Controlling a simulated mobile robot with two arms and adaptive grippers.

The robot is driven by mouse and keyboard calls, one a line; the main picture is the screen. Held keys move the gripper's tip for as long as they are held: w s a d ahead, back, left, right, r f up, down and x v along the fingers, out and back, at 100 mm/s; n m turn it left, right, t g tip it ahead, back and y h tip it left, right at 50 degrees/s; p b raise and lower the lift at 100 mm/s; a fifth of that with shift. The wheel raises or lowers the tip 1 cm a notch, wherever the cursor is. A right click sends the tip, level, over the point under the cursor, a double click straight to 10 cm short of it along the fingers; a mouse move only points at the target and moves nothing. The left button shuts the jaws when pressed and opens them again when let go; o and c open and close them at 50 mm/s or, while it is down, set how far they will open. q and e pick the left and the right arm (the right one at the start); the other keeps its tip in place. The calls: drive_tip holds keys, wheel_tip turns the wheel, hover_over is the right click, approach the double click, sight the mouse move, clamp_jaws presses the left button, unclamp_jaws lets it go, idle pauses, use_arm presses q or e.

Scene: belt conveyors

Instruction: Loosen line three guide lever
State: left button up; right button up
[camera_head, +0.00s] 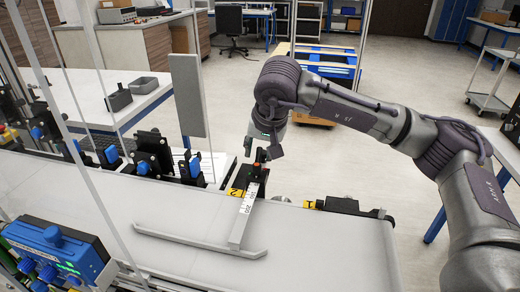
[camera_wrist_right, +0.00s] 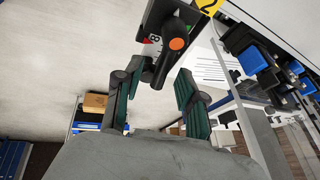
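A black guide lever with an orange round end (camera_wrist_right: 176,43) sits on a dark bracket at the top of the right wrist view. In the head view the bracket (camera_head: 250,180) stands at the belt's far edge, beside a yellow "2" label (camera_head: 236,192). A pale guide arm with a scale (camera_head: 247,212) runs from it over the belt. My right gripper (camera_head: 263,148) is just above this bracket. In the right wrist view its two fingers (camera_wrist_right: 163,84) are apart, with the lever near their tips; contact cannot be told. No "3" label is readable. My left gripper is not in view.
The grey conveyor belt (camera_head: 310,250) fills the foreground. A second dark unit with a yellow "1" label (camera_head: 309,204) stands to the right. Blue-and-black devices (camera_head: 150,155) line the edge to the left. A blue control box (camera_head: 58,255) is at lower left.

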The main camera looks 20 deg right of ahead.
drive_tip(key=v, duration=1.2)
